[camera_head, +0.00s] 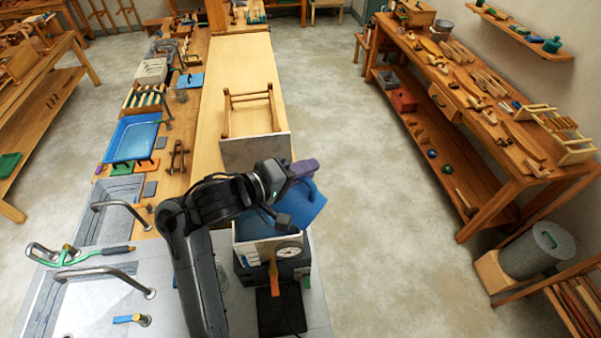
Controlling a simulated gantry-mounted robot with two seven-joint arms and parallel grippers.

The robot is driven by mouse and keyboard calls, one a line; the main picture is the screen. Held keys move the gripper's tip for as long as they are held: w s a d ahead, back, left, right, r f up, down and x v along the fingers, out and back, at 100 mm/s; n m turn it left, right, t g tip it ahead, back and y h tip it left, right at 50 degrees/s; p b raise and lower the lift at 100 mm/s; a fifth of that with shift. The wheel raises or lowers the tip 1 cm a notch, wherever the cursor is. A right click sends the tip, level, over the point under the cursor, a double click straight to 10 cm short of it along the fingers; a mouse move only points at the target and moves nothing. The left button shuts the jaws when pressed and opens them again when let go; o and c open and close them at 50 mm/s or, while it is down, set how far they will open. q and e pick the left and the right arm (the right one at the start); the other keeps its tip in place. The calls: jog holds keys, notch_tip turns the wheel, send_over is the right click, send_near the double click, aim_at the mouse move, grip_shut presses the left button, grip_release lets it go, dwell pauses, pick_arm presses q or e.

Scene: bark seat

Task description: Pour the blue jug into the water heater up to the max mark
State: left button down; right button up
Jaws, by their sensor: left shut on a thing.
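The blue jug (308,205) is tilted and held over the right side of the water heater (287,266), a dark box with a pale front panel and a round white dial. My left gripper (296,181) is shut on the blue jug near its upper side. A purple part shows beside the gripper. Blue also shows inside the heater's open top, but I cannot tell whether it is water or part of the jug. The max mark and any stream are not discernible. My right gripper is not in view.
A wooden frame (249,112) stands on the pale bench top behind the heater. A blue tray (131,140) and sinks with metal taps lie to the left. A long workbench with many wooden pieces runs along the right, with clear floor between.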

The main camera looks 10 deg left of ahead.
pick_arm(q)
jog(key=shift+w+d+r+n+h, duration=0.15)
jog(key=shift+r+n+h, duration=0.15)
jog(key=shift+r, duration=0.2)
jog(key=shift+w+d+r+n+h, duration=0.1)
jog(key=shift+d+r+n+h, duration=0.15)
jog(key=shift+r, duration=0.3)
jog(key=shift+w+d+r+n+h, duration=0.15)
jog(key=shift+r+n+h, duration=0.15)
jog(key=shift+r, duration=0.2)
jog(key=shift+s+d+f+m+y, duration=0.25)
jog(key=shift+d+f+m, duration=0.1)
jog(key=shift+d+f, duration=0.1)
jog(key=s+d+f+m+t+y+b, duration=0.1)
jog(key=f+m+b, duration=0.4)
jog(key=b, duration=0.5)
jog(key=s+d+f+m+t+y+b, duration=0.1)
jog(key=s+d+f+m+y+b, duration=0.2)
jog(key=d+f+m+y+b, duration=0.3)
notch_tip(320, 180, down, 4)
jog(key=b, duration=0.4)
jog(key=shift+s+d+r+t+y+b, duration=0.15)
jog(key=shift+d+r+t+y+b, duration=0.1)
jog(key=shift+t+y+b, duration=0.1)
